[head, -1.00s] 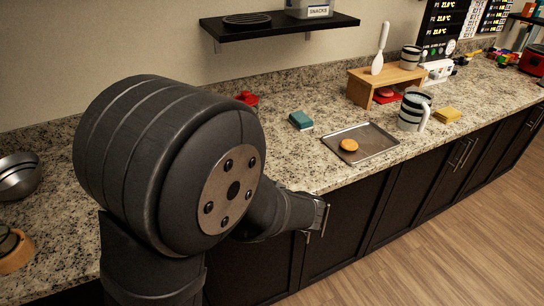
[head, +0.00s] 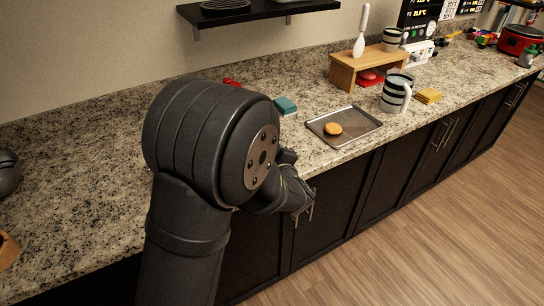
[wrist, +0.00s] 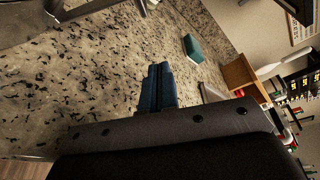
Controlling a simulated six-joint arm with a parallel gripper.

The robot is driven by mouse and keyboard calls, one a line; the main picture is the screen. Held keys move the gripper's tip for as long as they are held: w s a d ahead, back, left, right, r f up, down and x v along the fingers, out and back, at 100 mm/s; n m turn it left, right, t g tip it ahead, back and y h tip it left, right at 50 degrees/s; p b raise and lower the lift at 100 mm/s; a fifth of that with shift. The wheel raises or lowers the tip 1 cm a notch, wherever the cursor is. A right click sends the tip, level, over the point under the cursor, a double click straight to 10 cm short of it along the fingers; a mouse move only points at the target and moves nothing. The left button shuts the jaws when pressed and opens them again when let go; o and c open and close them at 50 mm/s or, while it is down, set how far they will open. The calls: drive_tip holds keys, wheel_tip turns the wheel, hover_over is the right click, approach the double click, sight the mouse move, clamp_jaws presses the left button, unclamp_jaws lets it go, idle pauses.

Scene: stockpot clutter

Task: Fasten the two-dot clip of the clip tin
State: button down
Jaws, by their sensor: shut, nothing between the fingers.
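I cannot make out the clip tin or its two-dot clip in either view; my arm hides part of the counter in the head view. My gripper (wrist: 158,72) shows in the wrist view with its two dark fingers together and nothing between them. It points over the speckled counter (wrist: 95,85). A grey metal shape (wrist: 25,22) is cut off at the top left of the wrist view, and I cannot tell what it is.
A baking tray (head: 355,136) holds a round golden item (head: 332,129). Around it are a teal sponge (head: 286,105), striped mug (head: 396,93), yellow sponge (head: 428,96) and wooden stand (head: 369,62). A red thing (head: 232,82) is partly hidden behind my arm. The left counter is mostly clear.

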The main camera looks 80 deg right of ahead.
drive_tip(key=x, duration=0.5)
drive_tip(key=shift+w+r, duration=0.1)
drive_tip(key=shift+w, duration=0.15)
drive_tip(key=shift+w+a+r, duration=0.55)
drive_tip(key=shift+a+r, duration=0.1)
drive_tip(key=shift+a, duration=0.2)
drive_tip(key=shift+w+a+r, duration=0.35)
drive_tip(key=shift+a, duration=0.05)
drive_tip(key=shift+r, duration=0.1)
drive_tip(key=shift+w+a+r, duration=1.65)
drive_tip(key=shift+a+r, duration=0.1)
drive_tip(key=shift+a, duration=0.05)
